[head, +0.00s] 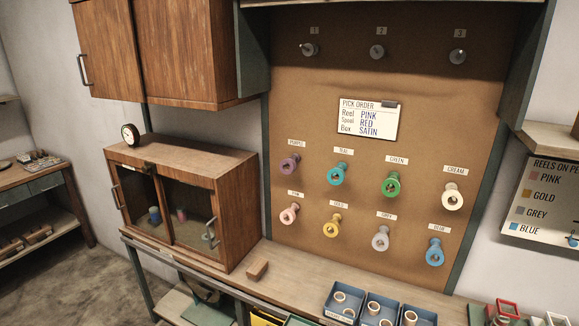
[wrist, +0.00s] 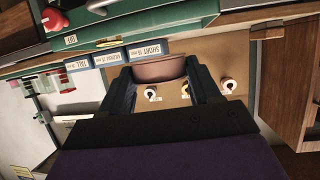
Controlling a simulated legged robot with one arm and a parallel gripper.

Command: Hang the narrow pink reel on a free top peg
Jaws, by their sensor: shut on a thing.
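In the wrist view my gripper (wrist: 159,66) is shut on a dull pink round piece, which looks like the narrow pink reel (wrist: 158,71). My gripper does not show in the head view. The top pegs, peg 1 (head: 309,49), peg 2 (head: 377,51) and peg 3 (head: 458,57), stick out of the brown board (head: 300,110) and look bare. Another pink reel (head: 289,213) hangs on the lower peg labelled PINK.
Purple (head: 289,165), teal (head: 338,174), green (head: 391,184) and cream (head: 453,196) reels hang above the lower row. A pick order card (head: 369,119) is mid-board. Blue boxes (head: 343,299) stand on the bench. A wooden cabinet (head: 235,205) stands left.

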